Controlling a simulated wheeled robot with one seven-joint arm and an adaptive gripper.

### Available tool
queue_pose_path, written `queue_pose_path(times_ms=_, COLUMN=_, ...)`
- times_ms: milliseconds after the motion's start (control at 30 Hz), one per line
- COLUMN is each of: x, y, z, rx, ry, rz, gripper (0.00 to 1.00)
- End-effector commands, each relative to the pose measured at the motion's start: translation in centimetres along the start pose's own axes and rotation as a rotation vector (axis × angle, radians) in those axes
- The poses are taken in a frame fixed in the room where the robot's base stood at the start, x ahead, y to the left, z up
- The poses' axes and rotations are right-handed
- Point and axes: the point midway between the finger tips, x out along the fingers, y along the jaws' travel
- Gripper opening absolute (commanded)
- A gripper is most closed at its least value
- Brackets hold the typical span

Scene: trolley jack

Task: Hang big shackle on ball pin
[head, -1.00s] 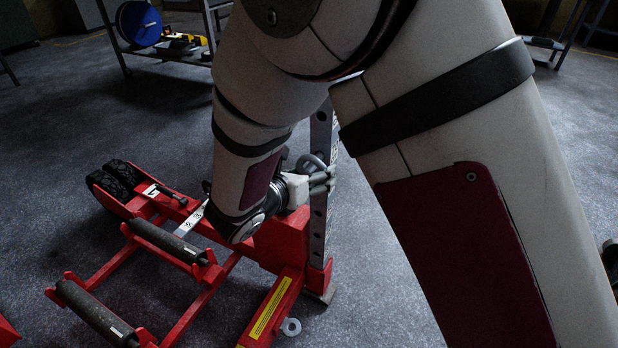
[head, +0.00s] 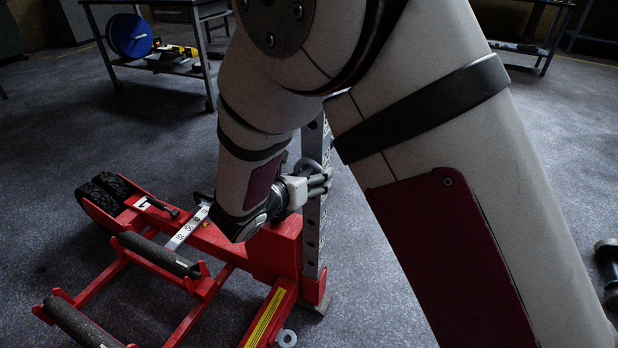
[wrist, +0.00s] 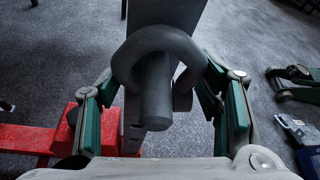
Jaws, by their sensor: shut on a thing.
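The big shackle (wrist: 187,50) is a dark grey U-shaped loop in the wrist view, arch upward. My gripper (wrist: 160,78) is shut on its two sides, one green-padded finger on each. The ball pin (wrist: 156,98), a dark round rod, points toward the wrist camera below the arch, between the shackle's sides. The shackle appears around the pin, in front of the upright post (wrist: 165,12). I cannot tell whether its arch touches the pin. In the head view my gripper (head: 318,186) is at the post (head: 312,235), and the shackle (head: 306,166) is partly hidden.
The red trolley jack (head: 275,250) with rollers and black wheels stands below and left of my arm. A pale ring (head: 286,338) lies on the floor by its foot. A bench (head: 170,62) with a blue reel stands behind. A dumbbell-like object (head: 608,268) is at the right edge.

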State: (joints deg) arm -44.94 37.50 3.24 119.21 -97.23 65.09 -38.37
Motion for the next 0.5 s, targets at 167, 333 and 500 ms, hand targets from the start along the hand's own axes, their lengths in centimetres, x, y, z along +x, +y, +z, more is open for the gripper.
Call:
queue_pose_path(times_ms=167, x=-0.02, y=-0.01, z=0.09, rx=0.001, ry=-0.002, rz=0.0, gripper=0.16)
queue_pose_path(times_ms=333, x=-0.02, y=-0.01, z=0.09, rx=0.001, ry=-0.002, rz=0.0, gripper=0.16)
queue_pose_path(times_ms=500, x=-0.02, y=-0.01, z=0.07, rx=0.001, ry=-0.001, rz=0.0, gripper=0.83)
